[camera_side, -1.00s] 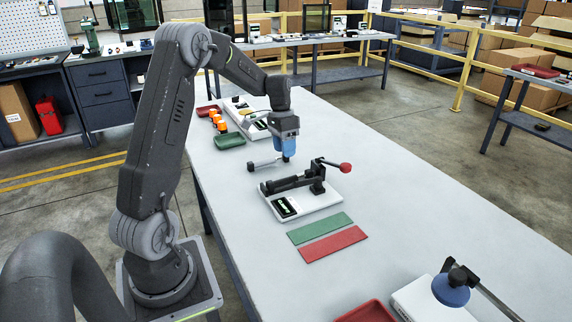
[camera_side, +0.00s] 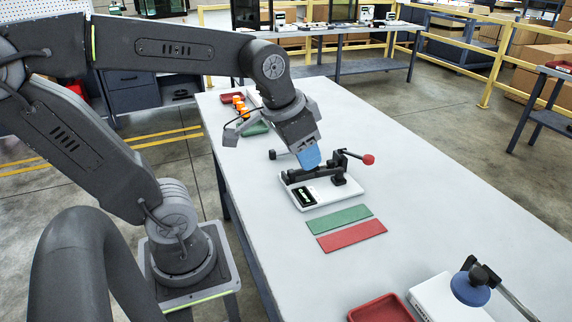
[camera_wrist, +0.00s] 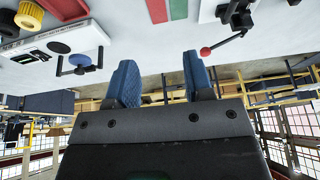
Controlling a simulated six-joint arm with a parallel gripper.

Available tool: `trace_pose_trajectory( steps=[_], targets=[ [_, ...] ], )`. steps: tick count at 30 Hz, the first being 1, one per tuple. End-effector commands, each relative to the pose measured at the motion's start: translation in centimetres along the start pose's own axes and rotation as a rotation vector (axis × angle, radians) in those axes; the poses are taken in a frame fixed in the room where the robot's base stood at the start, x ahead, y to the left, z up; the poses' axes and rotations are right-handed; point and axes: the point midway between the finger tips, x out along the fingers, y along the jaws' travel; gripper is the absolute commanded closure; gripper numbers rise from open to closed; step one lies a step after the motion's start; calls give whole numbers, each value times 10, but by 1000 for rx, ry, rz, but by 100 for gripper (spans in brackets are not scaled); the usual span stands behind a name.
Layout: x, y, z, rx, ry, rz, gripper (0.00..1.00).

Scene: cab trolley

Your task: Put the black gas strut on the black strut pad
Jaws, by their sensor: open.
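My gripper (camera_side: 309,158) has blue fingers and is tilted over the back of a white fixture (camera_side: 343,194) in the side view. In the wrist view my gripper's fingers (camera_wrist: 161,82) stand apart with nothing between them. A black rod-like part (camera_side: 298,176) lies along the fixture, partly behind the fingers; I cannot tell for sure that it is the gas strut. The fixture carries a dark display (camera_side: 305,196) and a lever with a red knob (camera_side: 368,159). The knob also shows in the wrist view (camera_wrist: 206,51). I cannot make out a black strut pad.
A green strip (camera_side: 338,220) and a red strip (camera_side: 352,236) lie in front of the fixture. A red tray (camera_side: 382,310) and a white unit with a blue disc (camera_side: 470,289) stand near the front. Orange parts (camera_side: 239,105) are at the back. The table's right side is clear.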

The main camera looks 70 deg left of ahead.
Motion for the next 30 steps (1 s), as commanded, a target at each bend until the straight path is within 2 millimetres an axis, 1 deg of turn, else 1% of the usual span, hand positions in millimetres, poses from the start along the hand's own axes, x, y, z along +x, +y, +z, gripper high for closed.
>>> trace_pose_trajectory(
  steps=[1, 3, 6, 8, 30],
  targets=[
    [-4, 10, 13, 6, 36, 5, 53],
    [-6, 17, 26, 3, 67, 12, 53],
    [-7, 23, 38, -4, 96, 20, 53],
    [-7, 25, 41, -6, 105, 23, 53],
    [-7, 25, 42, -8, 106, 23, 53]
  ],
)
